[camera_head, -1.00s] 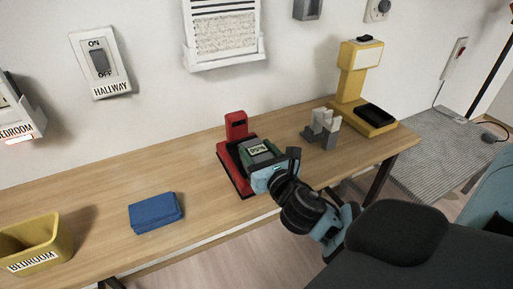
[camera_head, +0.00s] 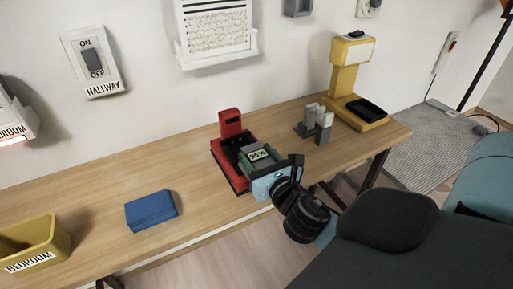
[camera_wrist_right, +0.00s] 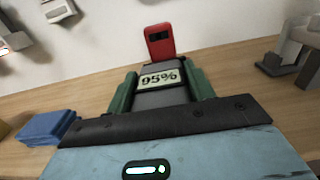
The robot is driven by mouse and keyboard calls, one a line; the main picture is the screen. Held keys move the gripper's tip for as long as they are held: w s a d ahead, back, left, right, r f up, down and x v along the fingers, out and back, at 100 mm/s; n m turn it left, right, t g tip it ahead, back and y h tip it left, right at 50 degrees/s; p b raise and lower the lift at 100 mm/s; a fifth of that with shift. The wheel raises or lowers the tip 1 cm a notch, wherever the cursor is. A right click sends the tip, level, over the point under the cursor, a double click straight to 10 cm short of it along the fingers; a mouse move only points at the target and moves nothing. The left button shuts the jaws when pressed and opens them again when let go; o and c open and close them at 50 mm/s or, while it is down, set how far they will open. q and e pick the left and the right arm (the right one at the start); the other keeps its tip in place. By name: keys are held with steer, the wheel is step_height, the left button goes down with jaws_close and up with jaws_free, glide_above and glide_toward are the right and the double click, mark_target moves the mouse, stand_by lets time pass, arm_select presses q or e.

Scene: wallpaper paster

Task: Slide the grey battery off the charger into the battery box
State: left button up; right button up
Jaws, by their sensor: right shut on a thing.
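In the right wrist view the battery (camera_wrist_right: 158,77) lies between the fingers (camera_wrist_right: 160,92). The charger's red post (camera_wrist_right: 159,42) rises behind it. The charger's black bed is bare between battery and post. I cannot tell whether the battery still touches the charger. No container is clearly marked as the battery box. My left gripper is out of view.
A yellow bin (camera_head: 30,243) labelled BEDROOM stands at the table's left, and a blue block (camera_head: 151,210) lies left of the charger. A grey holder (camera_head: 304,130) with upright pieces and a yellow stand (camera_head: 345,82) are to the right. The table's front edge is close to the gripper.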

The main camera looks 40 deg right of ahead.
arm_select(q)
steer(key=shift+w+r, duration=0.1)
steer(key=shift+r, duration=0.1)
arm_select(e)
steer(key=shift+v, duration=0.9)
steer(key=shift+s, duration=0.1)
arm_select(q)
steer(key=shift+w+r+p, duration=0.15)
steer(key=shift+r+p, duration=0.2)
steer(key=shift+p, duration=0.15)
arm_select(e)
steer(key=v, duration=0.4)
